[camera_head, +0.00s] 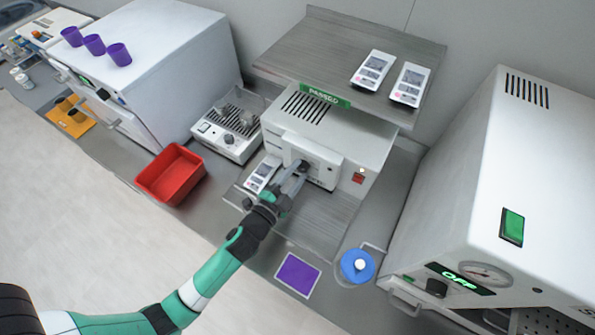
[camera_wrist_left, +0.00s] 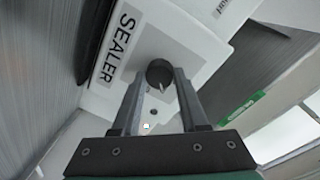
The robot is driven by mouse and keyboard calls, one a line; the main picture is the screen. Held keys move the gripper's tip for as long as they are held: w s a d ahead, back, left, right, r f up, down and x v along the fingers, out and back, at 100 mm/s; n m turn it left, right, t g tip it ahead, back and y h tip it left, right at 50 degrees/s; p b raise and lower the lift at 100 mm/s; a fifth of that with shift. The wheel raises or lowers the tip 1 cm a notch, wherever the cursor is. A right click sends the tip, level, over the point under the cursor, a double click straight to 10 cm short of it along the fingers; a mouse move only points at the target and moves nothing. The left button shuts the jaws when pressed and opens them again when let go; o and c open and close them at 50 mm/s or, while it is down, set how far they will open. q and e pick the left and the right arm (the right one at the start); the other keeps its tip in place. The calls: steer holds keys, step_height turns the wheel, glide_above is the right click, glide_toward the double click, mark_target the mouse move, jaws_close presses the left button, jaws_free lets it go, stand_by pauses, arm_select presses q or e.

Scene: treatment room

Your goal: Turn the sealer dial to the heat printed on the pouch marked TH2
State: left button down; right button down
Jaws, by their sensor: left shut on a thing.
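The sealer (camera_head: 325,178) is a white machine on a metal bench under a steel shelf; its SEALER label (camera_wrist_left: 119,48) shows in the wrist view. Its round dark dial (camera_wrist_left: 159,71) has a pale pointer line. My left gripper (camera_head: 303,167) is shut on the dial at the sealer's front, with one finger on each side in the wrist view (camera_wrist_left: 156,82). White printed pouches lie on the shelf, one on the left (camera_head: 373,68) and one on the right (camera_head: 410,84). A similar pouch (camera_head: 262,174) lies left of the sealer. Their print is too small to read.
A red bin (camera_head: 171,174) and a small white device (camera_head: 228,131) stand to the left. A purple card (camera_head: 298,274) and a blue-lidded container (camera_head: 357,265) are at the front. A large white machine (camera_head: 495,200) with an OFF sign fills the right.

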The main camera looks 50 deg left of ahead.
arm_select(q)
steer(key=shift+c, duration=2.2)
jaws_free()
steer(key=b+v, duration=0.3)
steer(key=v, duration=0.8)
steer(key=shift+s, duration=0.3)
steer(key=shift+w, duration=0.1)
